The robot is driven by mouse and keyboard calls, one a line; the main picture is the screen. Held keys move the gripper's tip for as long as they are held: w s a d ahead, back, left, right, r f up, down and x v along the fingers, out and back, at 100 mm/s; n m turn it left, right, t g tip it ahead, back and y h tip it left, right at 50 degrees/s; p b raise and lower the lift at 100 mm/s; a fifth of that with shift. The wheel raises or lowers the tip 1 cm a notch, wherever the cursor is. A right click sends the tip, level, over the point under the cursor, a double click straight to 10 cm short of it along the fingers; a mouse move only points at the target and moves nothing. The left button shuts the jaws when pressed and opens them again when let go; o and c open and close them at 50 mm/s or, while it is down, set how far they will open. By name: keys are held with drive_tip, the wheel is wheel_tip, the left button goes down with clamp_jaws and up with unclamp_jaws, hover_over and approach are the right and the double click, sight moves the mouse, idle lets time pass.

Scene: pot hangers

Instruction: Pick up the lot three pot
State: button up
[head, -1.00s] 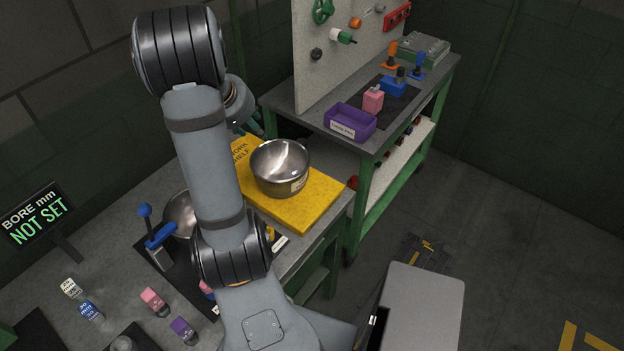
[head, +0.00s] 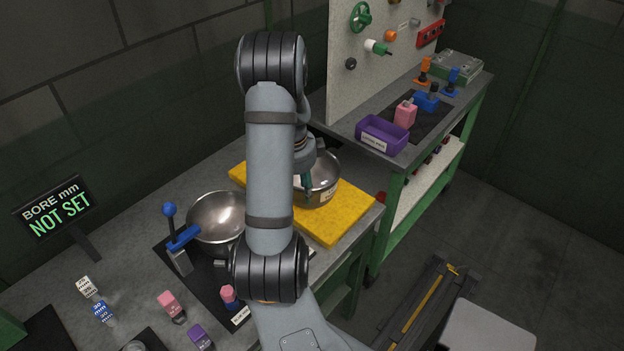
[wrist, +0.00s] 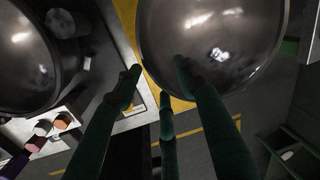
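A steel pot (head: 325,178) with a small pale label sits on the yellow board; the label is too small to read. A second steel pot (head: 216,216) stands to the left, partly behind my arm. I cannot tell which is lot three. My gripper (head: 307,185) hangs over the near left side of the pot on the board, partly hidden by my arm. In the wrist view my gripper (wrist: 160,82) has its dark green fingers spread, with nothing clearly held. The board pot (wrist: 215,45) fills the upper right there, overlapped by the fingertips; contact cannot be told.
The yellow board (head: 345,222) lies on the grey bench. A blue-handled lever (head: 182,238) stands beside the left pot. Pink, purple, blue and white blocks lie at the front left. A purple bin (head: 381,135) sits on the green-framed cart. A "BORE mm NOT SET" sign (head: 55,207) stands left.

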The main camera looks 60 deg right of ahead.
drive_tip(key=shift+s+d+f+p, duration=0.1)
drive_tip(key=shift+d+f+p, duration=0.1)
drive_tip(key=shift+f, duration=0.55)
drive_tip(key=shift+w+d+f+p, duration=0.1)
drive_tip(key=shift+f+p, duration=0.15)
drive_tip(key=shift+f, duration=0.55)
drive_tip(key=shift+s+d+f+p, duration=0.1)
drive_tip(key=shift+f+p, duration=0.1)
drive_tip(key=shift+f, duration=0.55)
drive_tip(key=shift+c, duration=0.2)
clamp_jaws()
